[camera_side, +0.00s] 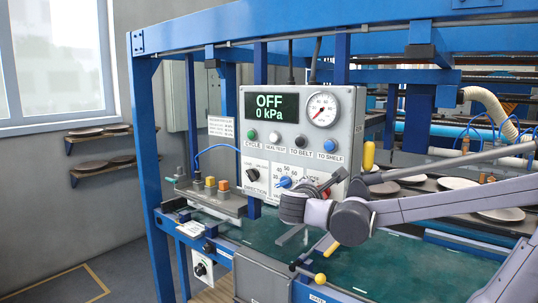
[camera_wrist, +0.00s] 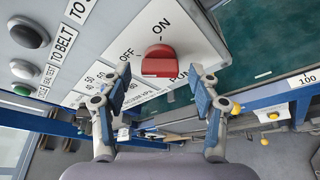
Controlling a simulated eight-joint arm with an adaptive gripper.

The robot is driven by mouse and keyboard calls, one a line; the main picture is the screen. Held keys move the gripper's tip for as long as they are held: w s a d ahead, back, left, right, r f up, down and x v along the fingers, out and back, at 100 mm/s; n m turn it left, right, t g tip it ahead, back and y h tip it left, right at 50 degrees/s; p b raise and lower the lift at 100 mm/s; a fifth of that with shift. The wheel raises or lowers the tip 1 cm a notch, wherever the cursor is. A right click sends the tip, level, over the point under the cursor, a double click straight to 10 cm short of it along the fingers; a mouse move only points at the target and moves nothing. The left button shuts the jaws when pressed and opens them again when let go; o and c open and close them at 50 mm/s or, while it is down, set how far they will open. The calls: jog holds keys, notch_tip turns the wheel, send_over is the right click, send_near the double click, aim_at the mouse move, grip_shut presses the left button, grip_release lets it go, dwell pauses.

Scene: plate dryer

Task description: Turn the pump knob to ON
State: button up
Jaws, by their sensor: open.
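The red pump knob (camera_wrist: 162,62) sits on a white plate on the control panel, with OFF printed to its left and ON above it in the wrist view. Which mark it points at is hard to tell. The panel's display (camera_side: 270,107) reads OFF and 0 kPa. My gripper (camera_wrist: 163,84) is open, with one blue-padded finger on each side of the knob in the picture and nothing between the pads. No contact shows. In the side view my gripper (camera_side: 327,187) is at the panel's lower right corner and mostly hides the knob.
The grey control panel (camera_side: 345,130) carries a gauge (camera_side: 322,109), several push buttons and a blue dial (camera_side: 284,182). A yellow-tipped lever (camera_side: 368,156) stands right of the panel. Below lies a green belt (camera_side: 385,265); blue frame posts stand around it.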

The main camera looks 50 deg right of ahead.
jog(key=shift+w+d+f, duration=0.1)
jog(key=shift+d, duration=0.35)
jog(key=c, duration=1.2)
jog(key=shift+o, duration=0.2)
